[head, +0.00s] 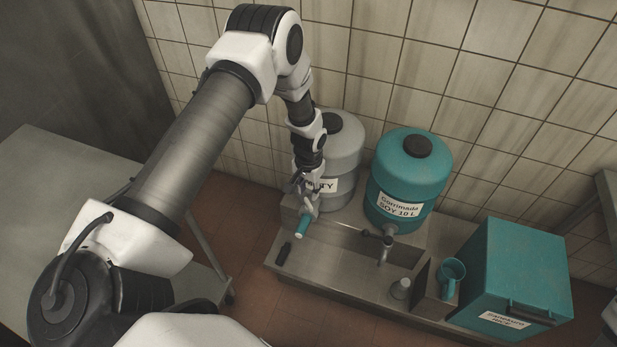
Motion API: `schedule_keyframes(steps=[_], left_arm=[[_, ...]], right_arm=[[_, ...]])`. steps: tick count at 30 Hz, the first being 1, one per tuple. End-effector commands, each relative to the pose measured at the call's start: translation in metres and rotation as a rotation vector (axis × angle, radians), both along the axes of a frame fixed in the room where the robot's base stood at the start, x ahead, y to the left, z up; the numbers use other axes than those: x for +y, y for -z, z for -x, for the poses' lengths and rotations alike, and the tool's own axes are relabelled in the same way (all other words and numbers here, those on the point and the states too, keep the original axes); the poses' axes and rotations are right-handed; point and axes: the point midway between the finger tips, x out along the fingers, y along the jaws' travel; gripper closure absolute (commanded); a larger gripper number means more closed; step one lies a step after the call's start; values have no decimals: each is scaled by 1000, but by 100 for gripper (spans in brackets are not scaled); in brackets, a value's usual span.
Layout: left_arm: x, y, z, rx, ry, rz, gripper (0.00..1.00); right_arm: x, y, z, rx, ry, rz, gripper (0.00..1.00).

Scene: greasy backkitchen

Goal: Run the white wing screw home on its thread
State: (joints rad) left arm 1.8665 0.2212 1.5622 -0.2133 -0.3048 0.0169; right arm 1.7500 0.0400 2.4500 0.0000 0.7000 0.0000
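I cannot make out the white wing screw or its thread in the head view. My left gripper (304,203) reaches down in front of the grey drum (343,150), at the left end of the steel stand. A short teal cylinder (302,226) shows just below its fingers. I cannot tell whether the fingers hold it or are open or shut. The gripper and wrist cover part of the drum's label and its lower front.
A teal drum (408,172) with a tap (386,243) stands right of the grey one. A small grey cup-shaped piece (400,288), a teal jug (452,275) and a large teal box (515,275) stand to the right. A tiled wall closes the back.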

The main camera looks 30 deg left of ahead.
Motion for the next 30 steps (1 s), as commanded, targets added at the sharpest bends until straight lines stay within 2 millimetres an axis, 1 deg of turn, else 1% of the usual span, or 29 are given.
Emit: schedule_keyframes(steps=[1, 3, 4, 6, 9, 11, 14, 17, 21, 28, 29, 30], left_arm=[[0, -8, 0, 0, -142, 0, 67], [0, -10, 0, 0, -360, 0, 67], [0, -10, 0, 0, -441, 0, 67], [0, -11, 0, 0, -597, -1, 67], [0, -10, 1, -1, -726, -1, 67], [0, -8, 1, 0, -758, -2, 67], [0, 0, 1, 0, -766, -1, 67], [0, 13, 1, 0, -764, -2, 67], [0, 36, 1, -1, -763, -1, 67], [0, 69, 0, -1, -762, -1, 67], [0, 66, 0, -2, -762, -1, 70], [0, 60, 0, -2, -762, -1, 84]], right_arm=[[0, -12, 0, 0, 0, 0, 60], [0, -18, 0, 0, 0, 0, 60], [0, -20, 0, 0, 0, 0, 60], [0, -24, 0, 0, 0, 0, 60], [0, -26, 0, 0, 0, 0, 60], [0, -24, 0, 0, 0, 0, 60], [0, -16, 0, 0, 0, 0, 60], [0, -3, 0, 0, 0, 0, 60], [0, 19, 0, 0, 0, 0, 60], [0, 53, 0, 0, 0, 0, 60], [0, 52, 0, 1, 0, 0, 60], [0, 45, 1, 1, 0, 0, 60]])
